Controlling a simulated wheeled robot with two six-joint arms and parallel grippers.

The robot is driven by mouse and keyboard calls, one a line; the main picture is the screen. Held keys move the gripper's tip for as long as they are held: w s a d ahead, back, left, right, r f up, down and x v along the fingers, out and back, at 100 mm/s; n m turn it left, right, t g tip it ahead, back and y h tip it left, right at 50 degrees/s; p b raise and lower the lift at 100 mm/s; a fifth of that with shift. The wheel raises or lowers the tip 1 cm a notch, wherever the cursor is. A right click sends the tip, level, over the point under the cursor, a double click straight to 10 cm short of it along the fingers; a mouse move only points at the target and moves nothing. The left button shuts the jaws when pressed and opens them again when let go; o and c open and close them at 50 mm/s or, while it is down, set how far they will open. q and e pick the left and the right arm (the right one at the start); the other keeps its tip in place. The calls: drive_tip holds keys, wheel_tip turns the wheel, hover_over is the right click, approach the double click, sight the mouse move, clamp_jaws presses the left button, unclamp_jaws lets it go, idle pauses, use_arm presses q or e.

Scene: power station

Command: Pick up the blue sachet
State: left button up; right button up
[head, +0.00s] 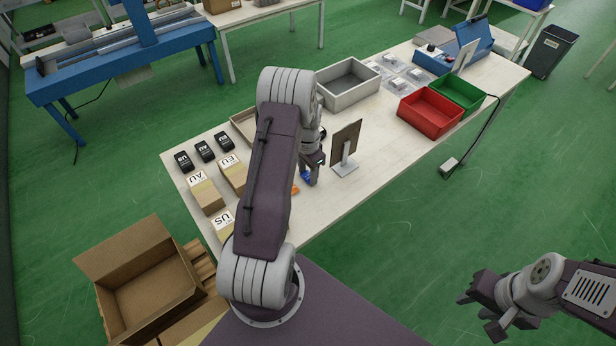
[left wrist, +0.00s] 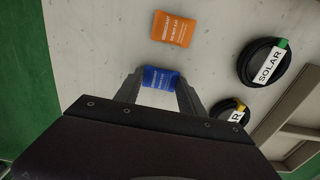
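The blue sachet (left wrist: 160,77) lies on the white table, face up with white print. It is partly hidden at its near edge. My left gripper (left wrist: 158,86) is over it, with its fingers apart on either side of the sachet. I cannot tell whether the fingers touch it. In the head view, a small bit of the blue sachet (head: 306,176) shows beside my left gripper (head: 311,172), mostly hidden by my arm. My right gripper (head: 474,309) is open and empty, off the table over the green floor.
An orange sachet (left wrist: 173,29) lies just beyond the blue one. Black cable coils labelled SOLAR (left wrist: 268,66) lie to the right, near a tray edge (left wrist: 302,112). In the head view, a brown panel on a stand (head: 345,145) stands close to the left gripper's right.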

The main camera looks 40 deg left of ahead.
sight(304, 175)
use_arm(q)
drive_tip(key=c, duration=0.8)
drive_tip(key=shift+r, duration=0.1)
drive_tip(key=shift+r, duration=0.3)
drive_tip(key=r, duration=0.2)
drive_tip(key=a+r, duration=0.1)
drive_tip(key=r, duration=0.1)
drive_tip(key=shift+s+a, duration=0.1)
drive_tip(key=shift+s, duration=0.1)
drive_tip(key=s+a+r, duration=0.5)
drive_tip(key=a+r, duration=0.1)
drive_tip(key=a, duration=0.3)
drive_tip(key=shift+a, duration=0.15)
